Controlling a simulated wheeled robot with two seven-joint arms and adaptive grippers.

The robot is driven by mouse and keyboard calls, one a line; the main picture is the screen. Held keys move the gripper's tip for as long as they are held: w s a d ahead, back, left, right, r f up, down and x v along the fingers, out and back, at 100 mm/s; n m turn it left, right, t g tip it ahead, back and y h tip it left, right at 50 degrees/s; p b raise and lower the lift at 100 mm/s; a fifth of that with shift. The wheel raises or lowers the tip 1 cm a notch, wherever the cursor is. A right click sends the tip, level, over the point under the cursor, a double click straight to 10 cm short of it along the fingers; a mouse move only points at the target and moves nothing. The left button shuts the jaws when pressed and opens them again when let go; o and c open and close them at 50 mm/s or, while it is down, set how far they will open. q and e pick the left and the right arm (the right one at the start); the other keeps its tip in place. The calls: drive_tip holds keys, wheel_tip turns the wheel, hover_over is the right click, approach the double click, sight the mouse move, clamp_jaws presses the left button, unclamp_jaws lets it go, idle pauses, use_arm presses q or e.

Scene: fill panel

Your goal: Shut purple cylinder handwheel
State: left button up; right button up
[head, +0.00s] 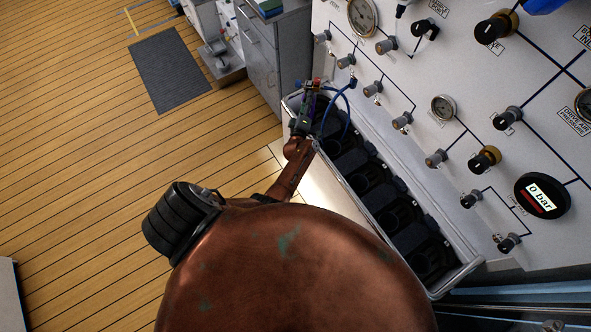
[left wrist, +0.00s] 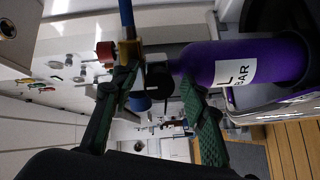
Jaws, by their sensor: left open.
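The purple cylinder (left wrist: 205,62) lies across the upper right of the left wrist view, with a white label on it. At its left end is a brass valve (left wrist: 128,52) with a red knob (left wrist: 105,51), a dark part and a blue knob (left wrist: 140,103); which one is the handwheel I cannot tell for sure. My left gripper (left wrist: 160,82) is open, its green fingers on either side of the valve end; contact is not clear. In the head view my left gripper (head: 304,112) is small, at the far end of the crate, and largely hides the cylinder. My right gripper is not seen.
A crate (head: 345,186) with dark empty-looking slots runs along the white panel (head: 455,65) with gauges and knobs. A blue hose (head: 332,100) loops beside the gripper. A grey cabinet (head: 272,50) stands behind.

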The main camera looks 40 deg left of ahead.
use_arm(q)
drive_tip(key=n+b, duration=0.1)
drive_tip(key=n, duration=0.4)
drive_tip(key=n+b, duration=0.1)
drive_tip(key=n, duration=0.3)
drive_tip(key=shift+n, duration=0.4)
drive_tip(key=n+b, duration=0.2)
drive_tip(key=n, duration=0.4)
drive_tip(key=shift+n, duration=0.4)
drive_tip(key=shift+a+n+t+b, duration=0.1)
drive_tip(key=shift+n+t+b, duration=0.3)
drive_tip(key=shift+n, duration=0.4)
drive_tip(key=s+d+r+m+g+h, duration=0.1)
drive_tip(key=s+d+m+g+h, duration=0.1)
drive_tip(key=s+d+m+h, duration=0.95)
drive_tip(key=s+d+f+m+g+y, duration=0.1)
drive_tip(key=s+f+m+g, duration=0.1)
drive_tip(key=s+m, duration=0.6)
drive_tip(key=s+d+f+m+g+y, duration=0.1)
drive_tip(key=s+m+g, duration=0.3)
drive_tip(key=s+m, duration=0.5)
drive_tip(key=shift+d+f+m+p, duration=0.35)
drive_tip(key=shift+f+m+p, duration=0.1)
drive_tip(key=shift+f, duration=0.2)
